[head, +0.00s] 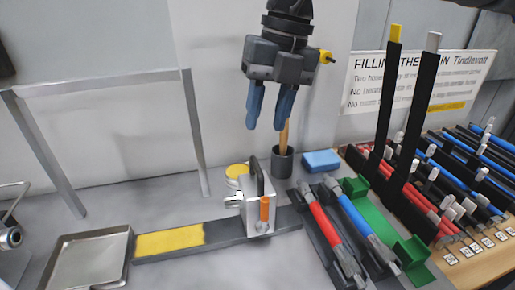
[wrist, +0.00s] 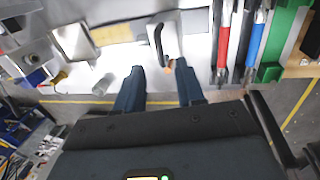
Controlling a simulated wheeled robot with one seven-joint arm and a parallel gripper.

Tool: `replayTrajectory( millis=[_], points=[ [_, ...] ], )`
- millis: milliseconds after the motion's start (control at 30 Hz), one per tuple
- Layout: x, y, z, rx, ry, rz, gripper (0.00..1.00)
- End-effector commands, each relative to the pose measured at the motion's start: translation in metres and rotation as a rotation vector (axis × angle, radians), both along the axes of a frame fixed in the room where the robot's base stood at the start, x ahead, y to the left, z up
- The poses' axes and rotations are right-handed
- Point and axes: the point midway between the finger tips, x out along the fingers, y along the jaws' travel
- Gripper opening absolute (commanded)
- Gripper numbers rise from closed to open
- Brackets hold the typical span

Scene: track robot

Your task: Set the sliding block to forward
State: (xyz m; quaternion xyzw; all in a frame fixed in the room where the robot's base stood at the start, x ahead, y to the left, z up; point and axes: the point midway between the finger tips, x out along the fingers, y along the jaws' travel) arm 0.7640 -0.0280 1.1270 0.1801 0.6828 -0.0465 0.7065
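The sliding block (head: 250,213) is a pale metal block with a black handle (head: 259,176) on top and an orange part on its front. It sits on a dark rail (head: 220,235), right of the yellow section (head: 170,241). My gripper (head: 265,127) hangs above the block with its blue fingers apart and nothing between them. In the wrist view the fingers (wrist: 158,68) are also apart, and the block (wrist: 172,45) with its black handle lies just beyond the fingertips, apart from them.
A metal tray (head: 125,240) stands left of the rail. Red and blue handled tools (head: 352,222) lie in a rack at right. A dark cup (head: 283,165) with a wooden stick and a blue sponge (head: 321,161) stand behind. A metal frame (head: 196,130) rises at left.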

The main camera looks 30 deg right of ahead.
Motion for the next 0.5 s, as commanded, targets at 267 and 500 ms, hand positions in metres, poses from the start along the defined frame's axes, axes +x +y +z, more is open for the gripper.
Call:
replayTrajectory(
  millis=[267, 500],
  points=[
    [0.001, 0.010, -0.041, 0.005, 0.004, 0.004, 0.38],
    [0.004, 0.014, -0.065, 0.005, 0.002, 0.004, 0.38]
  ],
)
